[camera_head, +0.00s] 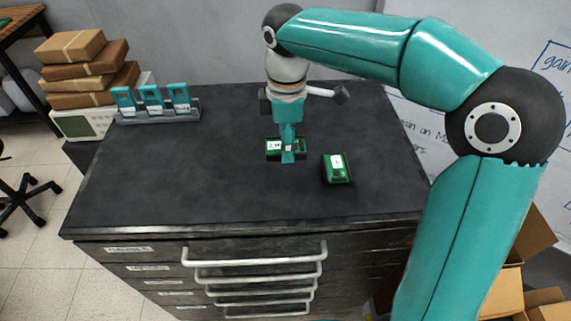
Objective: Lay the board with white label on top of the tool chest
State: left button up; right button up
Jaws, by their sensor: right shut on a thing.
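The tool chest (180,175) has a wide dark top and stands in the middle of the view. My right gripper (288,155) points down over the chest top and is shut on a green board with a white label (272,150). The gripper fingers hide the middle of this board. I cannot tell whether the board touches the top or is just above it. A second green board with a white label (337,169) lies on the chest top, to the right and nearer the front edge. My left gripper is not in view.
A grey rack (160,117) with teal modules stands at the back left of the chest top. Cardboard boxes (75,47) are stacked on a beige device (82,124) beyond the left edge. A whiteboard (415,120) is behind on the right. The left and front of the top are clear.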

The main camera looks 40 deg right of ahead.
aim_at(287, 174)
jog(key=shift+s+f, duration=0.1)
jog(key=shift+f, duration=3.5)
jog(key=shift+f, duration=0.2)
jog(key=o, duration=1.1)
jog(key=shift+r, duration=0.1)
jog(key=shift+r, duration=0.1)
notch_tip(287, 174, up, 12)
jog(key=shift+r, duration=0.1)
